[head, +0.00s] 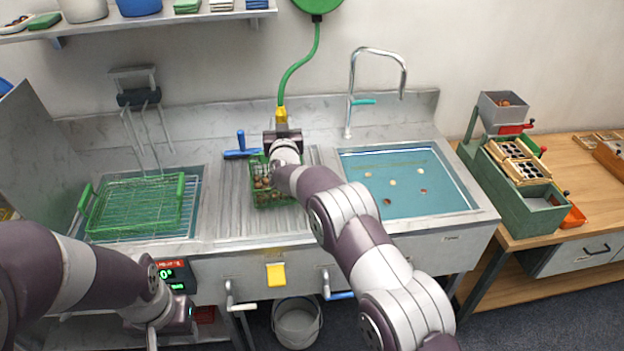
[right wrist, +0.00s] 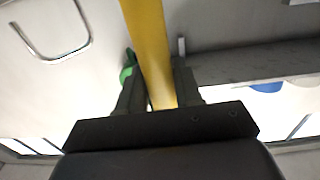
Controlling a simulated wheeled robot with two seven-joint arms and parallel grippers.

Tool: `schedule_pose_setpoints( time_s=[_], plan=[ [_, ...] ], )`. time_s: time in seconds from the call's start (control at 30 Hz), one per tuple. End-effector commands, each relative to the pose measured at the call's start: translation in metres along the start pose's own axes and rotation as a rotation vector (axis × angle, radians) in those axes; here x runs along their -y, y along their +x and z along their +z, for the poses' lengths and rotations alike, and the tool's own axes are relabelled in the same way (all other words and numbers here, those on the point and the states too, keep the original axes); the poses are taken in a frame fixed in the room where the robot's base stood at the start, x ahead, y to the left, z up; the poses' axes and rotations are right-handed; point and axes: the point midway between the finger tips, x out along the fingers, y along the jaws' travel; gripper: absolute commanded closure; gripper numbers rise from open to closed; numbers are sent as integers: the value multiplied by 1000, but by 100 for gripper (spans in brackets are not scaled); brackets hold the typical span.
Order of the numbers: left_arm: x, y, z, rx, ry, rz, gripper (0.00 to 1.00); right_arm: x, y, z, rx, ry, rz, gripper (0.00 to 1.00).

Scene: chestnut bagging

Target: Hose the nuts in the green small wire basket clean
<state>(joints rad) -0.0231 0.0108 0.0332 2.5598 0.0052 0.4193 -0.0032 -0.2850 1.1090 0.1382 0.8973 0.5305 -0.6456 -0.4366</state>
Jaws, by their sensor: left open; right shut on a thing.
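The small green wire basket (head: 257,199) stands on the ribbed drainboard between the two basins, with brown nuts (head: 262,182) in it. My right arm covers part of its right side. My right gripper (head: 282,131) is just above and behind the basket, shut on the yellow hose nozzle (head: 281,115). In the right wrist view the nozzle (right wrist: 150,50) runs up between the two fingers (right wrist: 157,92). The green hose (head: 298,67) rises from it to a green reel (head: 317,4). I cannot see any water coming out. My left gripper (head: 153,338) is low in front of the counter, open and empty, partly cut off.
A larger green-handled wire basket (head: 138,228) sits over the left basin. The right basin (head: 400,200) holds water with several nuts, under a tall tap (head: 377,50). A bucket (head: 297,325) stands below.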

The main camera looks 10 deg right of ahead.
Motion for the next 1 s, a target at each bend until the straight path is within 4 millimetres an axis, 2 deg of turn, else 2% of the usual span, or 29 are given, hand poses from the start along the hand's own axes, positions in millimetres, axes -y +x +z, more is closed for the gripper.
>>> schedule_pose_setpoints(
  time_s=[0.03, 0.1, 0.17, 0.37, 0.73, 1.0],
  plan=[
    [0, -2, 0, 1, 0, 0, 57, 6, 8, -15, -4, 3, -7, 100],
    [0, 0, 0, 1, 0, 0, 57, 11, 16, -32, -4, 2, -21, 100],
    [0, 1, 0, 1, 0, 0, 57, 16, 21, -40, -2, 0, -38, 100],
    [0, 3, 1, 1, 0, 0, 57, 24, 22, -20, 1, -1, -78, 100],
    [0, 29, 4, 1, 0, 0, 57, 24, 21, 24, 1, -1, -79, 100],
    [0, 28, 4, 0, 0, 0, 57, 24, 21, 27, -1, -1, -79, 100]
  ],
)
